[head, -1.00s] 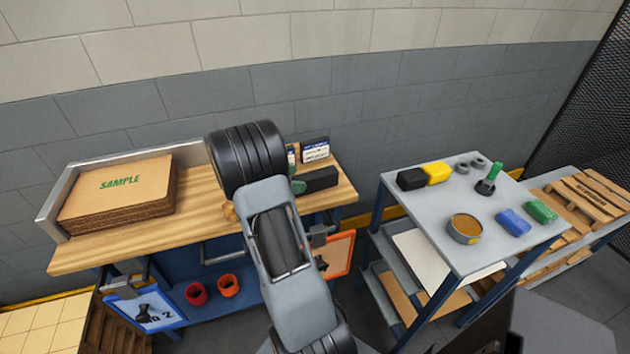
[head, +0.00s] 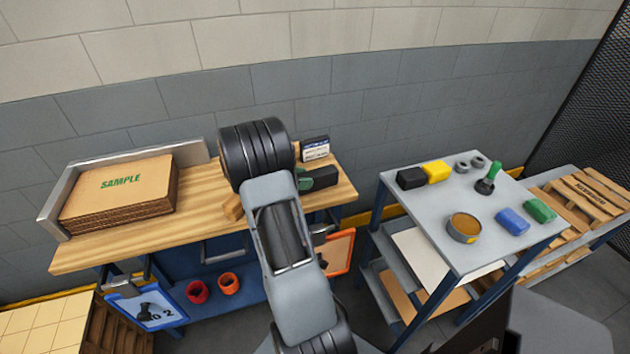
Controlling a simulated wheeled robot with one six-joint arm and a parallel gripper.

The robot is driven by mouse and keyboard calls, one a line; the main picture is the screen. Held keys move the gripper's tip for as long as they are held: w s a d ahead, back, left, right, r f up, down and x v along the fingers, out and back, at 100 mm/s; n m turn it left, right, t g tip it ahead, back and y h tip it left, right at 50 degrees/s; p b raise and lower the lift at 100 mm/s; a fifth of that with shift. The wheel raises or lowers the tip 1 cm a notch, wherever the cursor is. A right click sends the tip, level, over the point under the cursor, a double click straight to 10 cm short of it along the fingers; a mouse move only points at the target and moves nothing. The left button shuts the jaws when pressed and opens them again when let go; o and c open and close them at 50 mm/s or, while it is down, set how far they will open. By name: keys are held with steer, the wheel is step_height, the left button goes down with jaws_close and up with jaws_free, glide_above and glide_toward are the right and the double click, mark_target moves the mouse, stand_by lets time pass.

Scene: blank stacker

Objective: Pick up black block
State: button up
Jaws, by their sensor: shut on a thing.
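A black block (head: 410,178) lies on the top of the grey cart (head: 475,225), right up against a yellow block (head: 436,172). My arm reaches up over the wooden workbench (head: 110,243), left of the cart. My gripper is hidden behind the thick black wrist joint of my arm, so its fingers and anything between them do not show. A dark object with a green part (head: 319,176) lies on the bench just right of my arm.
A blue block (head: 512,221), a green block (head: 540,211), a round tin (head: 464,228) and a green-handled stamp (head: 488,179) stand on the cart. A carton stack marked SAMPLE (head: 121,190) and a small wooden piece (head: 233,207) are on the bench.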

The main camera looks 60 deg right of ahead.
steer(key=c, duration=0.4)
steer(key=shift+c, duration=0.2)
steer(key=shift+r, duration=0.2)
